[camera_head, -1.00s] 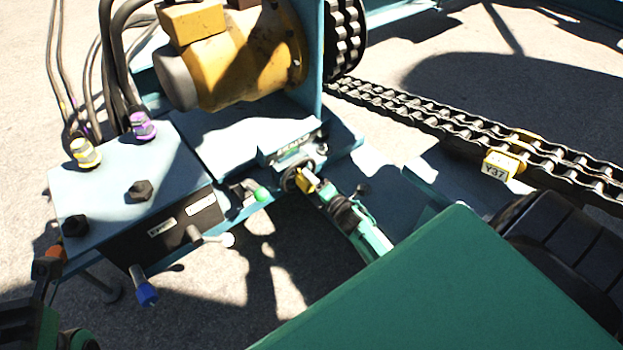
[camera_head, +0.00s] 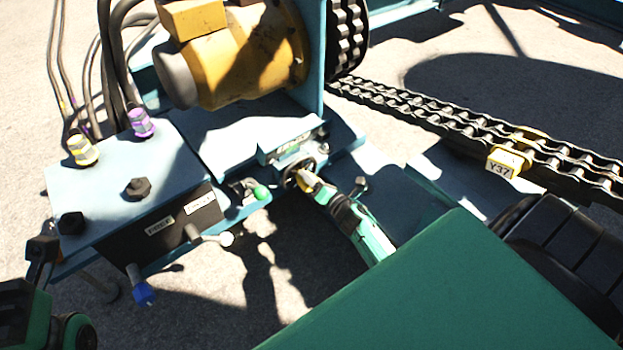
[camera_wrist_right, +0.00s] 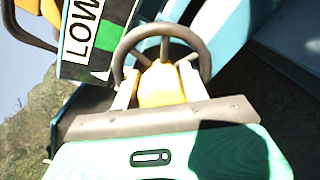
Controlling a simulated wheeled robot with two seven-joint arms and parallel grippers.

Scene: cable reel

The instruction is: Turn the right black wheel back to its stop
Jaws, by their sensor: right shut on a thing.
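The black wheel (camera_wrist_right: 206,60) shows as a dark spoked ring at the top middle of the right wrist view. In the head view the wheel (camera_head: 291,181) is small, on the blue block below the yellow motor, and partly hidden by my gripper. My right gripper (camera_head: 308,181) reaches it from the lower right. In the wrist view its pale fingers (camera_wrist_right: 158,84) are shut at the wheel's middle, with a yellow part between them. My left arm shows at the lower left edge; whether its gripper is open is unclear.
A "LOW" label (camera_wrist_right: 83,27) lies beside the wheel. A green-tipped lever (camera_head: 261,192), a white-tipped lever (camera_head: 226,239) and a blue-tipped lever (camera_head: 144,294) are to the left. A chain (camera_head: 440,115) runs to the right. My green body covers the lower right.

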